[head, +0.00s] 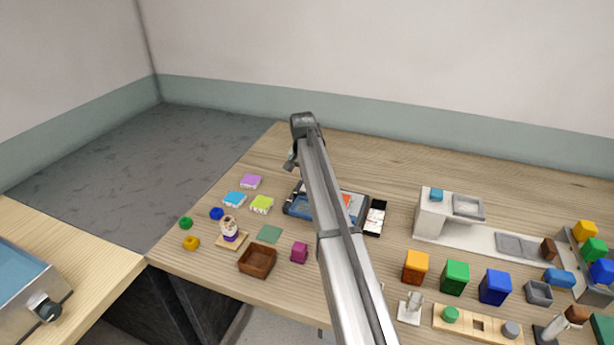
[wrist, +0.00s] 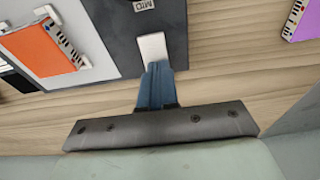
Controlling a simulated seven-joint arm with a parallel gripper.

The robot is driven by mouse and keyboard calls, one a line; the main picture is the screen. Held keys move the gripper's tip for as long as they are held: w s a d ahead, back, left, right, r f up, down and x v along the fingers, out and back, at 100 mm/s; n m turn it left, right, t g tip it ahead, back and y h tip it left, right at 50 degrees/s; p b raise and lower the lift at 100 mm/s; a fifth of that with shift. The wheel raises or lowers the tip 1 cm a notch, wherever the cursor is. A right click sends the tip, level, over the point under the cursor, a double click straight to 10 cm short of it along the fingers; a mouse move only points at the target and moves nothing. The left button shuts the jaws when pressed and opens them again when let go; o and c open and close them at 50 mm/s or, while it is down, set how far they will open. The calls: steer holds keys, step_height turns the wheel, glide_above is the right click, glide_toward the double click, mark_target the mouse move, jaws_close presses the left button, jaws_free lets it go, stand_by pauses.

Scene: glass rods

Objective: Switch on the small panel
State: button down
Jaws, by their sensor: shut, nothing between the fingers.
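The small panel (head: 296,207) is a dark grey-blue unit in the middle of the table, partly hidden behind my arm in the head view. In the wrist view its dark grey face (wrist: 105,25) fills the top, with an upside-down "MID" label (wrist: 144,5) and a white strip (wrist: 153,50) at its edge. My gripper (wrist: 157,68) is shut and empty, its blue fingers at the lower end of the white strip. I cannot tell whether they touch it.
Purple, blue and lime blocks (head: 261,204) lie left of the panel, with a brown tray (head: 257,262) in front. A white sink unit (head: 432,215) stands right. The back table strip is clear.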

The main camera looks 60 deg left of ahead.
steer(key=shift+s+d+f, duration=0.35)
steer(key=shift+s+d, duration=0.15)
steer(key=shift+d, duration=0.1)
steer(key=shift+r, duration=0.1)
step_height(320, 180, up, 14)
steer(key=s+d, duration=0.1)
steer(key=shift+s+d, duration=0.15)
steer(key=shift+s, duration=0.05)
stand_by(0.4)
steer(key=shift+w+a+r, duration=0.25)
steer(key=shift+w+a, duration=0.15)
steer(key=shift+a, duration=0.1)
steer(key=shift+f, duration=0.15)
